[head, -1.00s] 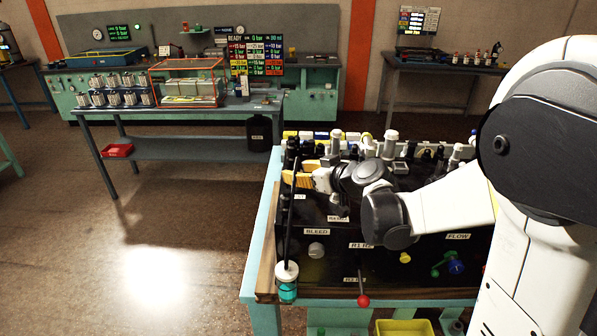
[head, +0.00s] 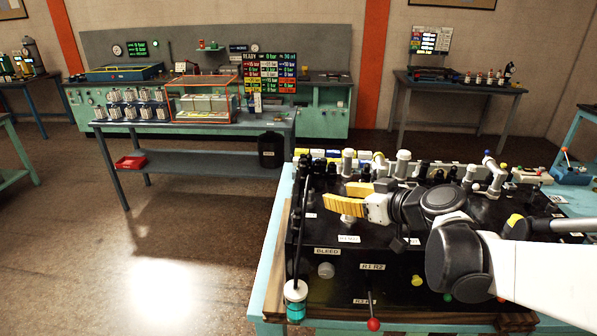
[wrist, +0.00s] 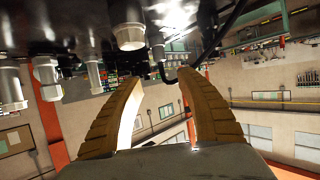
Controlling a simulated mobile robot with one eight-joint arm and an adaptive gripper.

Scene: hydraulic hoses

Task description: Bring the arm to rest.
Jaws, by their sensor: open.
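My gripper (head: 346,201) has ribbed yellow fingers and hangs over the left part of the black panel (head: 330,285) in the head view. The fingers point left. In the wrist view my gripper (wrist: 158,85) shows its two fingers spread apart with nothing between them. That view is upside down, with the dark panel and its fittings along the top. My arm reaches in from the right edge of the head view, low over the panel.
A bottle with teal liquid (head: 296,301) hangs at the panel's left front corner. A red-knobbed lever (head: 373,323) is at the front. White and black fittings (head: 403,162) line the back. A blue-grey bench (head: 215,163) stands behind; open floor lies left.

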